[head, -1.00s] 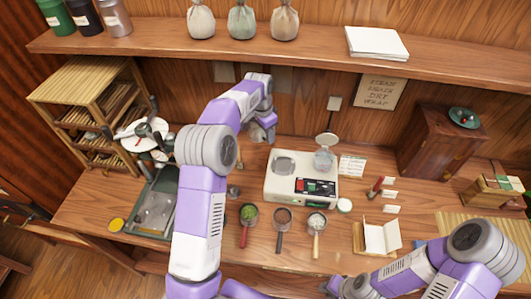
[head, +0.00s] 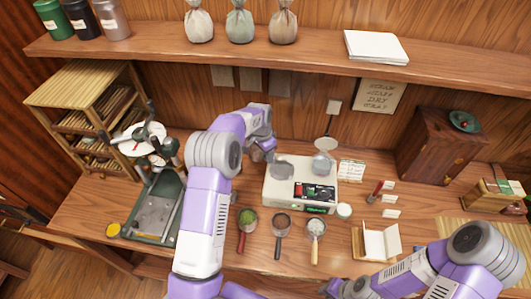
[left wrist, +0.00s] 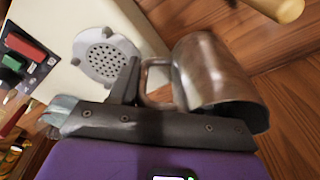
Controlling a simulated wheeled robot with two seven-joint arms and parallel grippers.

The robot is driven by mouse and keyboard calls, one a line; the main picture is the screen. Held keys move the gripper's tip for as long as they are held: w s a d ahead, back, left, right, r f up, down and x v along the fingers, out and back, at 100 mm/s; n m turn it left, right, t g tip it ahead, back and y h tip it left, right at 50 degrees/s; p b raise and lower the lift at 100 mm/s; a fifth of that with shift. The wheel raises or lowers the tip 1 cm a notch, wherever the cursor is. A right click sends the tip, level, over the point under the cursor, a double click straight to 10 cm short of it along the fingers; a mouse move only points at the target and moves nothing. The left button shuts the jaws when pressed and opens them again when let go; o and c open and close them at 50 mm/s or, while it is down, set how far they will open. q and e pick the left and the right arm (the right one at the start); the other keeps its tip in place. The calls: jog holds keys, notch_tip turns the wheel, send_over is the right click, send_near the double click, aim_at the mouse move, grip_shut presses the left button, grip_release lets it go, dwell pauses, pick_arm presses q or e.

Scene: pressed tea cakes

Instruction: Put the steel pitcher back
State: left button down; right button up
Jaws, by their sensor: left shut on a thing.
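The steel pitcher (left wrist: 222,75) is in the left wrist view, a shiny metal cup reflecting brown, with its handle at the jaws. My left gripper (left wrist: 130,85) is shut on that handle. In the head view my left gripper (head: 264,150) is just left of the white steamer box (head: 300,197), and my own arm largely hides the pitcher there. I cannot tell whether the pitcher touches the table. My right gripper (head: 335,288) is at the bottom edge of the head view, too unclear to read its jaws.
The steamer's perforated plate (left wrist: 105,55) is close to the pitcher. Several handled scoops, including a red-handled one (head: 246,220), lie in front. A press (head: 157,205) stands left, with a bamboo rack (head: 85,88) behind. The wooden shelf (head: 210,52) runs above.

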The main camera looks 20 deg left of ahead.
pick_arm(q)
jog(key=shift+f+b, duration=0.4)
jog(key=shift+f, duration=0.2)
jog(key=shift+c, duration=2.4)
grip_release()
jog(key=shift+r, duration=0.1)
